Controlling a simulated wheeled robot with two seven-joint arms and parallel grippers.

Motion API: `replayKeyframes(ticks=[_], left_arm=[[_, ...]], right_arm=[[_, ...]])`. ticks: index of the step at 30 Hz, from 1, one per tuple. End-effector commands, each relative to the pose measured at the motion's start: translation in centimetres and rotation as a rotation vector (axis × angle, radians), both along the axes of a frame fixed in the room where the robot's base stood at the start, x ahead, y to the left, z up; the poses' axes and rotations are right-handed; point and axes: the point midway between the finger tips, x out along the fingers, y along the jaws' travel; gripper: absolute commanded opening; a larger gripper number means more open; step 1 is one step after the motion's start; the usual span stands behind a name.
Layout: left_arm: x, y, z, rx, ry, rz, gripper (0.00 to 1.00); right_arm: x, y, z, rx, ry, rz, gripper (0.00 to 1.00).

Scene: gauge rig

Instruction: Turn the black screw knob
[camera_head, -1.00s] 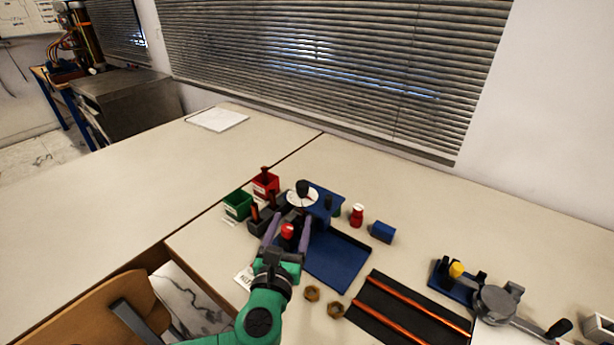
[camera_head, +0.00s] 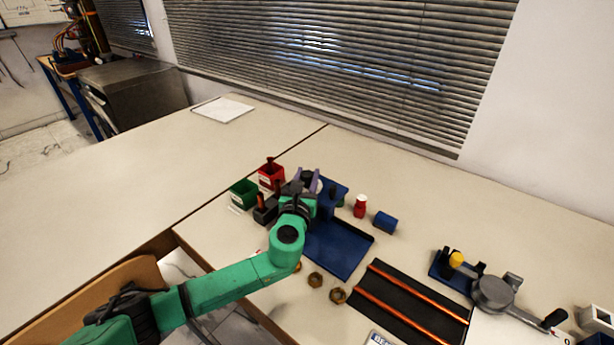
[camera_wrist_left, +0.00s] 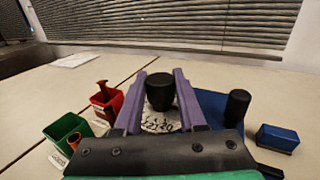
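The black screw knob (camera_wrist_left: 160,90) stands upright above a white dial (camera_wrist_left: 160,121) in the left wrist view. My left gripper (camera_head: 307,177) is at the gauge rig, whose blue base (camera_head: 340,252) shows in front. Its two purple fingers (camera_wrist_left: 155,88) stand apart, one on each side of the knob. A gap shows on the left of the knob; on the right the finger looks close, and I cannot tell if it touches. In the head view the gripper and wrist hide most of the dial. My right gripper is not in view.
A green bin (camera_head: 243,193) and a red bin (camera_head: 271,176) stand left of the rig. A red-and-white bottle (camera_head: 360,206) and a blue block (camera_head: 385,222) stand right. A black mat with copper rods (camera_head: 411,305) and a grey clamp (camera_head: 494,293) lie farther right.

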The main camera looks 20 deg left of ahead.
Motion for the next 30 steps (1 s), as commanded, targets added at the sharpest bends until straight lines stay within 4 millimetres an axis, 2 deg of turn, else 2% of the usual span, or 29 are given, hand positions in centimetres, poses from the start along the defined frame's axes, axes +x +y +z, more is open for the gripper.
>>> replayKeyframes(ticks=[1,2,3,11,19,26,30], left_arm=[[0.0,0.0,0.0,0.000,0.000,0.000,0.13],[0.0,0.0,0.0,0.000,0.000,0.000,0.01],[0.0,0.0,0.0,0.000,0.000,0.000,0.00],[0.0,0.0,-0.1,0.001,0.000,-0.017,0.00],[0.0,0.2,-0.4,0.003,0.000,-0.126,0.00],[0.0,0.2,-0.7,0.005,-0.003,-0.309,0.00],[0.0,0.3,-1.0,0.005,-0.003,-0.439,0.00]], right_arm=[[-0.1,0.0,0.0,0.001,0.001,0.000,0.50],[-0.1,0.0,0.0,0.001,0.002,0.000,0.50],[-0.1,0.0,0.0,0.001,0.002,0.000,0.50],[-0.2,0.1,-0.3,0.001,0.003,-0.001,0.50],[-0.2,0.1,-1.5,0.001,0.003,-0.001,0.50],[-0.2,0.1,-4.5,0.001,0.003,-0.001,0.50],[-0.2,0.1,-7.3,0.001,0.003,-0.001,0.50]])
